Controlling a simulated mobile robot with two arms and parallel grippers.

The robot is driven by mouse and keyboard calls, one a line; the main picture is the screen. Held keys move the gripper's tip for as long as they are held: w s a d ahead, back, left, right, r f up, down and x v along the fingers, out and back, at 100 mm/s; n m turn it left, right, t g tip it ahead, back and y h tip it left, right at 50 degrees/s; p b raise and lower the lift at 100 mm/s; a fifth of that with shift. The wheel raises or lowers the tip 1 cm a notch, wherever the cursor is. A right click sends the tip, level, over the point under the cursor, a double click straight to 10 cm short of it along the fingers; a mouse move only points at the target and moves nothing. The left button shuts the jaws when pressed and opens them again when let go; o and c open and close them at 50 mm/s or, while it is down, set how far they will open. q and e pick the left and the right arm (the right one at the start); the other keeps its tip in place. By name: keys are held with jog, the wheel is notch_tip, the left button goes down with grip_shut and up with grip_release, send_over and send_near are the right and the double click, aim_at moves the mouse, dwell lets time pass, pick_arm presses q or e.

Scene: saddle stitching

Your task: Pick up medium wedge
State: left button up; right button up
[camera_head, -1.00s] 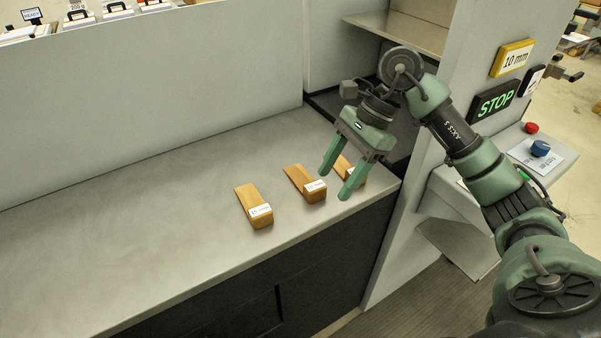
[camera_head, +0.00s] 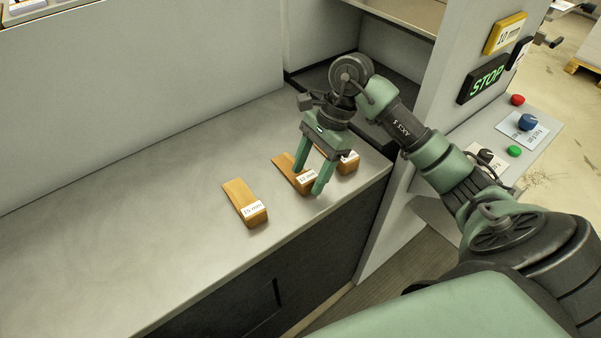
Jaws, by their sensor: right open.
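Three wooden wedges with white labels lie in a row on the grey metal counter. The middle wedge (camera_head: 286,165) has a label that seems to read 12 mm. The left wedge (camera_head: 240,196) has a label that seems to read 15 mm. The right wedge (camera_head: 350,163) is partly hidden behind my gripper, and its label cannot be read. My right gripper (camera_head: 308,181) is open, its fingers pointing down at the labelled end of the middle wedge. I cannot tell if the fingers touch it. My left gripper is not in view.
The grey counter (camera_head: 130,215) is clear to the left of the wedges. A wall panel (camera_head: 140,85) rises behind it.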

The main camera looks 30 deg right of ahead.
jog(key=c, duration=1.2)
grip_shut()
jog(key=shift+r, duration=0.1)
